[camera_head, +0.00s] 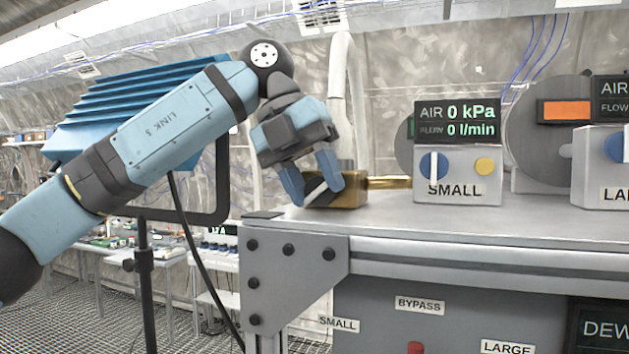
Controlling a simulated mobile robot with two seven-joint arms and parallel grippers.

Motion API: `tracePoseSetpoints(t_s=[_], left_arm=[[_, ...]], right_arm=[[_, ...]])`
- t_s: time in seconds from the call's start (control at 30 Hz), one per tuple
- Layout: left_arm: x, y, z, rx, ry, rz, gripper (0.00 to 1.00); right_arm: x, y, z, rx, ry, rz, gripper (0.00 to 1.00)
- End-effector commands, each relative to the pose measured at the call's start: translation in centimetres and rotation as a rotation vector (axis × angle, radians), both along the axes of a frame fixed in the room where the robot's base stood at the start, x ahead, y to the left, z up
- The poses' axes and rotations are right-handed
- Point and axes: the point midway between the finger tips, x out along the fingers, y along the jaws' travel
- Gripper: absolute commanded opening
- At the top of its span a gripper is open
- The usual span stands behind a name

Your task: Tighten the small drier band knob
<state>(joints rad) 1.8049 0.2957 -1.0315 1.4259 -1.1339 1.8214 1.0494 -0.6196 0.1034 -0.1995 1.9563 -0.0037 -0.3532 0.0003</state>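My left gripper (312,194) reaches down at the left end of the steel bench top, beside a brass block (350,197) with a brass pipe (389,183) running right. Its blue fingers are apart, with a small dark piece with a pale edge (314,190) between them. I cannot tell whether this is the band knob or whether the fingers grip it. The small unit (458,194), labelled SMALL, stands to the right of the gripper with a blue knob with a white bar (433,165) and a yellow button (485,165). My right gripper is out of view.
The small unit's display (457,121) reads 0 kPa and 0 l/min. A larger unit (598,180) stands at the right edge. A white hose (340,75) rises behind the brass block. A blue finned lamp (125,95) stands behind my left arm. The front bench top (400,222) is clear.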

Motion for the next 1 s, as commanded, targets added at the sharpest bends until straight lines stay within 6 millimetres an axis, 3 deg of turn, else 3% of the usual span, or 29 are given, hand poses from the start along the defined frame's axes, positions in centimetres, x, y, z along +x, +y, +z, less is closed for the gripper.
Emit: tracePoseSetpoints(t_s=[0.17,0.47,0.77,0.8,1.0], left_arm=[[-0.05,-0.06,0.03,0.011,-0.003,-0.001,0.17],[-0.13,-0.35,0.15,0.225,-0.073,-0.001,0.17],[-0.11,-0.32,0.08,0.237,-0.076,0.0,0.17],[-0.11,-0.32,0.08,0.237,-0.076,0.0,0.5],[-0.11,-0.31,0.1,0.236,-0.076,0.0,0.52]], right_arm=[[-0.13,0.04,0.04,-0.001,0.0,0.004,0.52],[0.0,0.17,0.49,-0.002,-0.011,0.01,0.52],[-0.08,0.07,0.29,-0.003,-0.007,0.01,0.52],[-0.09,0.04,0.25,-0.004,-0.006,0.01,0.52],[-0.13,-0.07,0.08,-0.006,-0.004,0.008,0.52]])
